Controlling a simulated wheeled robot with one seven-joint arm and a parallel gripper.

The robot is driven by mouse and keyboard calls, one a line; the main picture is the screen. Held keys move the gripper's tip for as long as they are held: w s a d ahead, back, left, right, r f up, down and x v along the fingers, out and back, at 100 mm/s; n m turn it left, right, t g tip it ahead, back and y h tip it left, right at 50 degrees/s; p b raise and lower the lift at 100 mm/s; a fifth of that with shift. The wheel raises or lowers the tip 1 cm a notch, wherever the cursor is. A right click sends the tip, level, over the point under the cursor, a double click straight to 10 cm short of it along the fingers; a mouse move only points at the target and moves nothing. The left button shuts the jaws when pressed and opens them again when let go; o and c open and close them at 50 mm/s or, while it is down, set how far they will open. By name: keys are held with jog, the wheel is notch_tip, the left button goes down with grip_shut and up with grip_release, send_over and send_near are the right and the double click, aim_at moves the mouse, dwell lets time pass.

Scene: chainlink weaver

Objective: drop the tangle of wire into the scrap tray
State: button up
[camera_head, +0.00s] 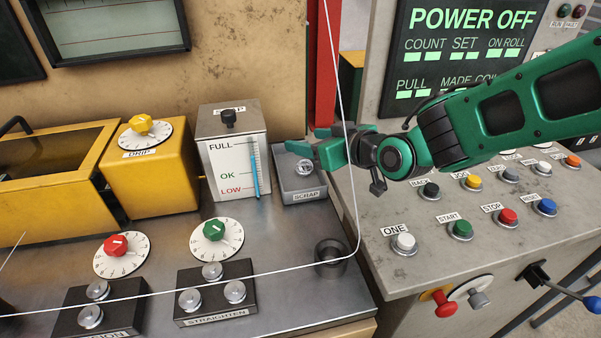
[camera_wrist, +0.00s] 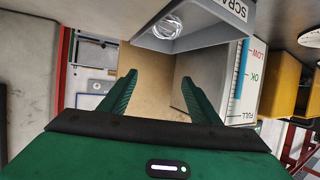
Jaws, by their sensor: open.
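The tangle of wire (camera_head: 304,167) is a small silvery coil lying inside the grey scrap tray (camera_head: 301,197), which carries a SCRAP label on its front. In the wrist view the tangle (camera_wrist: 167,27) shows inside the tray (camera_wrist: 205,41) at the top of the picture. My gripper (camera_head: 303,141) is just above the back of the tray in the head view. The wrist view shows my gripper (camera_wrist: 160,80) with its two green fingers apart and nothing between them. The fingers are clear of the tangle.
A drip box with a level gauge (camera_head: 233,155) stands close to the tray's left. A strand of wire (camera_head: 354,205) runs down past my gripper and bends left across the bench. The button console (camera_head: 400,268) is on the right. Bare bench lies in front of the tray.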

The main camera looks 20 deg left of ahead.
jog(key=shift+d, duration=0.1)
jog(key=v, duration=1)
jog(key=shift+s+d, duration=0.15)
jog(key=shift+d, duration=0.05)
jog(key=shift+r, duration=0.1)
